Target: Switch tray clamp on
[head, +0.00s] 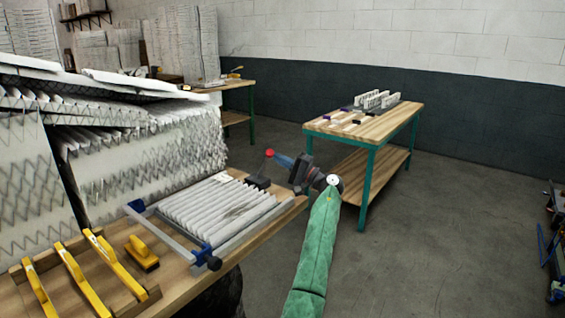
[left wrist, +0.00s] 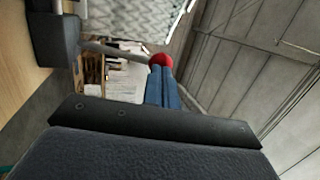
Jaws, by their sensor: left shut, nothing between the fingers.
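A lever with a red ball knob (head: 269,153) rises from a dark switch box (head: 257,182) at the far right corner of the bench, beside the tray. My left gripper (head: 277,158) is shut and empty, its blue fingertips right at the red ball. In the left wrist view the red ball (left wrist: 161,60) sits just beyond the blue fingers (left wrist: 162,88), on a grey rod (left wrist: 115,51) from the dark box (left wrist: 55,40). I cannot tell whether they touch. A tray (head: 262,219) holds a white pleated filter (head: 215,207). A grey clamp bar (head: 165,238) with blue ends lies along its near left side. My right gripper is out of view.
Yellow-handled tools (head: 83,278) stand in a wooden rack at the front left, with a yellow tool (head: 142,252) beside it. White pleated filters (head: 150,165) are piled behind the tray. Another wooden table (head: 390,122) stands back right, with open floor around it.

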